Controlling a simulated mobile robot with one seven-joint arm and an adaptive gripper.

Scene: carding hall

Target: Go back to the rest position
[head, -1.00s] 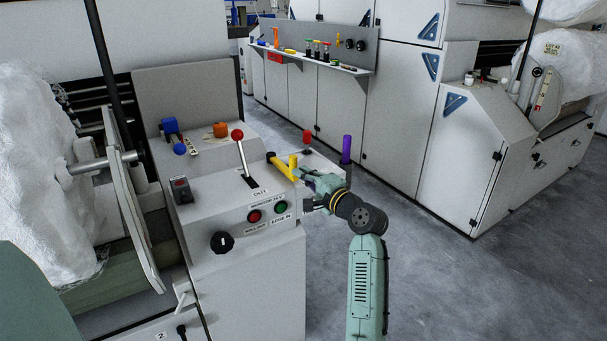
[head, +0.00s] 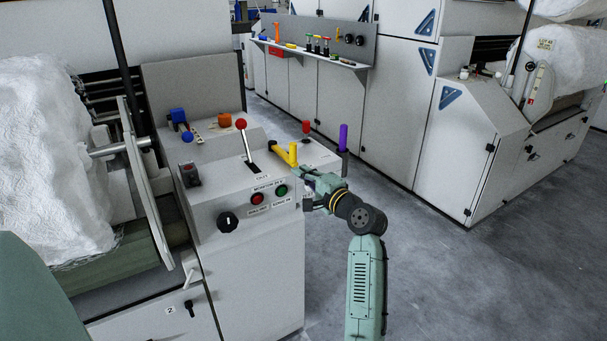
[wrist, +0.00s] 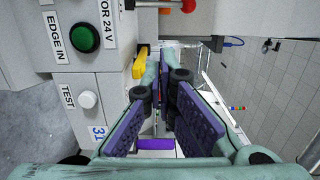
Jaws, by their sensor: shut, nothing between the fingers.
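My gripper (head: 308,189) is at the right end of the console (head: 262,245), just below and to the right of a yellow handle (head: 287,154). Its arm reaches up from the bottom of the head view. In the wrist view my gripper (wrist: 163,88) shows its purple finger pads close together with nothing held. The yellow handle (wrist: 140,64) shows beyond the fingers, to their left. From these views I cannot tell whether a finger touches it.
The console carries a red-knobbed lever (head: 243,135), a red button (head: 257,198) and a green button (head: 281,190). A purple cylinder (head: 343,138) stands behind my gripper. Open grey floor (head: 440,270) lies to the right, before the white cabinets (head: 400,120).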

